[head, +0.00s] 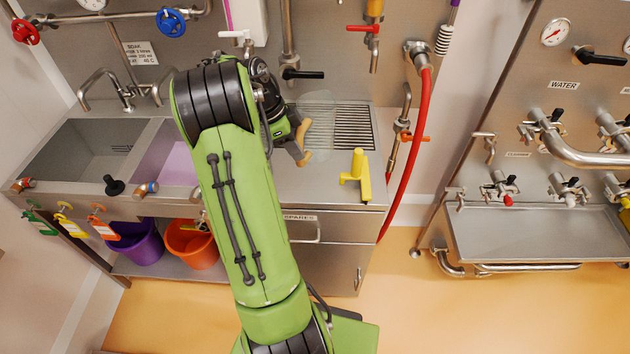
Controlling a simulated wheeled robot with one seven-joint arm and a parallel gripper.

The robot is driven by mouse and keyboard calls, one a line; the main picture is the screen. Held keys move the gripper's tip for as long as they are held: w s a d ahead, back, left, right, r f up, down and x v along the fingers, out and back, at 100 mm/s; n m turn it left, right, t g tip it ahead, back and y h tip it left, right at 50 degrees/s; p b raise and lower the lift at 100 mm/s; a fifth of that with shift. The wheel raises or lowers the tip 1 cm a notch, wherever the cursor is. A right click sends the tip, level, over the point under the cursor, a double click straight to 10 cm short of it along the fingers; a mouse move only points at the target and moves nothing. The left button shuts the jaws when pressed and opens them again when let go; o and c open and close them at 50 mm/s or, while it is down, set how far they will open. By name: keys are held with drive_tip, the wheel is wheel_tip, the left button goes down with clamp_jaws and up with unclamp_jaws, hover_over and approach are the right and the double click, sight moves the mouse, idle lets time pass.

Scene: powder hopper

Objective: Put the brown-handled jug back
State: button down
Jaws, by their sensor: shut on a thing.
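The brown-handled jug shows as a tan-brown handle (306,140) with a faint, clear body (320,142) to its right, at the drainer end of the steel counter. My gripper (302,152) is shut on the jug at its handle. My green arm hides most of the gripper and part of the counter. The jug appears upright. I cannot tell whether its base touches the counter or is held above it.
A ribbed drainer (345,128) lies behind the jug. Two sink basins (85,150) are left. A red hose (407,150) hangs right. A steel pipe bench (535,232) stands farther right.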

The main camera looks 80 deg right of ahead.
drive_tip(key=shift+d+f, duration=0.1)
drive_tip(key=shift+f, duration=0.45)
wheel_tip(320, 180, down, 10)
drive_tip(key=shift+r+b, duration=0.25)
drive_tip(key=shift+b, duration=0.1)
drive_tip(key=shift+f, duration=0.1)
drive_tip(key=c, duration=0.9)
unclamp_jaws()
drive_tip(key=p+v, duration=0.1)
drive_tip(key=v, duration=1.1)
